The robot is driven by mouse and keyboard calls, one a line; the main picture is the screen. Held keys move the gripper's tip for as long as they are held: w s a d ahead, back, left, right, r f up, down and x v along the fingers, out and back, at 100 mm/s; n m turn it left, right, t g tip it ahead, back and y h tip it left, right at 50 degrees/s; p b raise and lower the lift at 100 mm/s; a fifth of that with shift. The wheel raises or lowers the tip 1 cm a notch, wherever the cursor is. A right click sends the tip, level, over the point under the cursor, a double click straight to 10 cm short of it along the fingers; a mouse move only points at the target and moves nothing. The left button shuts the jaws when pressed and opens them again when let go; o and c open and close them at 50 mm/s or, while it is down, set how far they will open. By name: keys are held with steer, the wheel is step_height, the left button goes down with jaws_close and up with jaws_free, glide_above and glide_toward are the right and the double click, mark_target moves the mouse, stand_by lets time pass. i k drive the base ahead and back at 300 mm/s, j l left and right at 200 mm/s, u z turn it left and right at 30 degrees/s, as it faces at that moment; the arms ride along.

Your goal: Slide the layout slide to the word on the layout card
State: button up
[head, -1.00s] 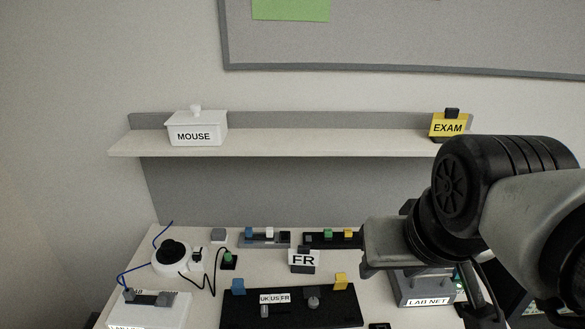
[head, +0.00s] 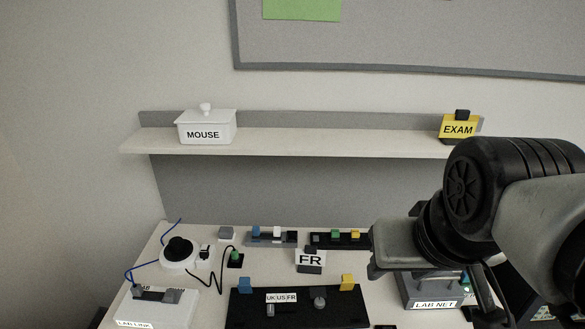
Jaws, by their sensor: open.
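The layout card (head: 311,258) is white and reads FR. It stands upright on the table behind a black panel (head: 295,318). The panel bears a label (head: 281,297) reading UK, US, FR, left to right. The layout slide (head: 270,310) is a small grey tab below that label, at its left end under UK. My gripper (head: 377,265) is open, to the right of the card and behind and right of the panel. It is seen from the side, its fingers only partly showing, apart from the slide.
The panel also carries a grey knob (head: 319,303), a blue block (head: 244,285) and a yellow block (head: 347,282). A LAB NET box (head: 433,292) sits below my arm. A white device (head: 178,255) with cables stands left. A shelf (head: 330,142) runs above the table.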

mark_target(269, 307)
steer(key=j+u, duration=0.5)
steer(key=j+z, duration=0.6)
steer(key=z, duration=0.25)
steer(key=u, duration=0.2)
steer(key=j+z, duration=0.1)
steer(key=j, duration=0.2)
steer(key=j+z, duration=0.25)
steer(key=k+j, duration=0.05)
steer(key=j, duration=0.05)
